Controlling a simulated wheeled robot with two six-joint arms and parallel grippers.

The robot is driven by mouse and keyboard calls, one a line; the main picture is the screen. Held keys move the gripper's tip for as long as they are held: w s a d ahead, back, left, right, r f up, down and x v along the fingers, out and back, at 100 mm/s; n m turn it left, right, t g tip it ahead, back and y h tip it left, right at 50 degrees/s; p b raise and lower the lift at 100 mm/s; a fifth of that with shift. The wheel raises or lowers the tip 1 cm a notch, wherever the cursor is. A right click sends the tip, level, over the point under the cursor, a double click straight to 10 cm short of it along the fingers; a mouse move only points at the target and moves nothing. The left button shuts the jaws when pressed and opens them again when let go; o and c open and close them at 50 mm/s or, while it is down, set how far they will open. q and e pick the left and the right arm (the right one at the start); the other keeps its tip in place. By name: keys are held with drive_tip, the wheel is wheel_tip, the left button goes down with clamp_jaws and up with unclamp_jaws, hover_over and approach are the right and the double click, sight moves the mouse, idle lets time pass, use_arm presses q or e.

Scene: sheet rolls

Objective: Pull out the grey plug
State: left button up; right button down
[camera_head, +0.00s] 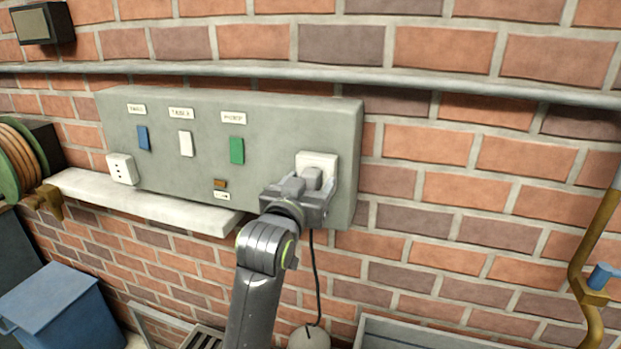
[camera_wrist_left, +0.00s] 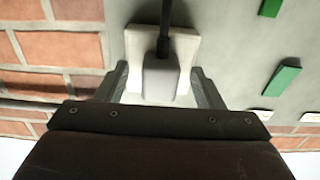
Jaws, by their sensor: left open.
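The grey plug (camera_head: 312,178) sits in a white socket (camera_head: 318,160) at the right end of the grey wall panel (camera_head: 300,125). A dark cord hangs down from it. My left gripper (camera_head: 310,190) is open at the plug, with its fingers on either side. In the left wrist view the plug (camera_wrist_left: 161,78) lies between the two open fingers (camera_wrist_left: 161,88), in front of the white socket plate (camera_wrist_left: 187,50). I cannot tell whether a finger touches the plug. My right gripper is not in view.
The panel carries a blue switch (camera_head: 143,138), a white switch (camera_head: 185,143) and a green switch (camera_head: 237,150). A white shelf (camera_head: 140,200) juts out below left, with a white outlet (camera_head: 122,168) above it. A pipe (camera_head: 450,85) crosses the brick wall; a brass pipe (camera_head: 592,240) stands at right.

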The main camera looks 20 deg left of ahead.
sight(308, 186)
use_arm(q)
clamp_jaws()
idle(0.4)
drive_tip(key=shift+s, duration=0.1)
drive_tip(key=shift+s+a+p, duration=0.1)
drive_tip(key=shift+s+p, duration=0.85)
drive_tip(key=shift+s, duration=1.95)
